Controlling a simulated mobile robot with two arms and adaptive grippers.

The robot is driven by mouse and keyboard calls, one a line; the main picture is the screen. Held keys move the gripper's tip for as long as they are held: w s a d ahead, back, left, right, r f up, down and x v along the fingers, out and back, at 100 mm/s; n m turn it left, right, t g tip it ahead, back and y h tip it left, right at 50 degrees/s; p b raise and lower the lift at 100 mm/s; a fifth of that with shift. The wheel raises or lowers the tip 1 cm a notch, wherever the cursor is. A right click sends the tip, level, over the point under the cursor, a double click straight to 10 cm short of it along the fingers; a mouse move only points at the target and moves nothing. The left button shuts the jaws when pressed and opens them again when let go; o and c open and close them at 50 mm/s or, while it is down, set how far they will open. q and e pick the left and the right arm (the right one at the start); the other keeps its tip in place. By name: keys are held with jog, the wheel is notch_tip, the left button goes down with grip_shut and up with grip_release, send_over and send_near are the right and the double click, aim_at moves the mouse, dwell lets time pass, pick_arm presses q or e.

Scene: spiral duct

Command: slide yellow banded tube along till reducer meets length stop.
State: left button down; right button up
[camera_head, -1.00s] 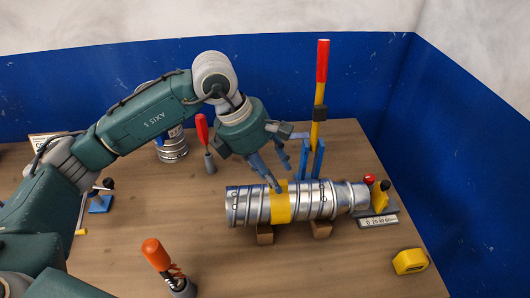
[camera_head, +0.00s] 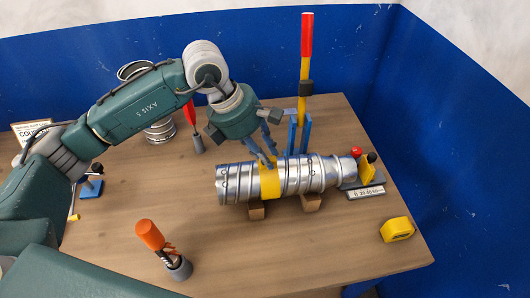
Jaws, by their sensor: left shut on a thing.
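The silver spiral tube with a yellow band (camera_head: 269,181) lies level on two wooden blocks, with its narrower reducer (camera_head: 340,172) at the right end. The length stop, a yellow plate (camera_head: 367,170) on a grey base with a printed scale, stands just right of the reducer. The reducer's end is very close to the plate; I cannot tell if they touch. My left gripper (camera_head: 270,160) comes down from above and behind and is shut on the tube at the yellow band. Its fingers hide part of the band's far side. My right gripper is not in view.
A red-and-yellow upright handle (camera_head: 305,75) with blue posts (camera_head: 299,135) stands behind the tube. A yellow tape measure (camera_head: 397,229) lies at front right. An orange-handled tool in a grey cup (camera_head: 165,250) stands at front left. A red-handled tool (camera_head: 192,125) stands behind. Blue walls close the back and right.

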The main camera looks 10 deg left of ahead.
pick_arm(q)
jog(key=shift+w+d+r+b, duration=0.1)
jog(key=shift+w+d+b, duration=0.25)
jog(key=shift+d, duration=0.6)
jog(key=shift+w+d+b, duration=0.25)
jog(key=shift+w+d, duration=0.2)
jog(key=shift+d, duration=0.45)
jog(key=c, duration=1.4)
grip_release()
jog(key=shift+c, duration=0.2)
jog(key=v, duration=1.2)
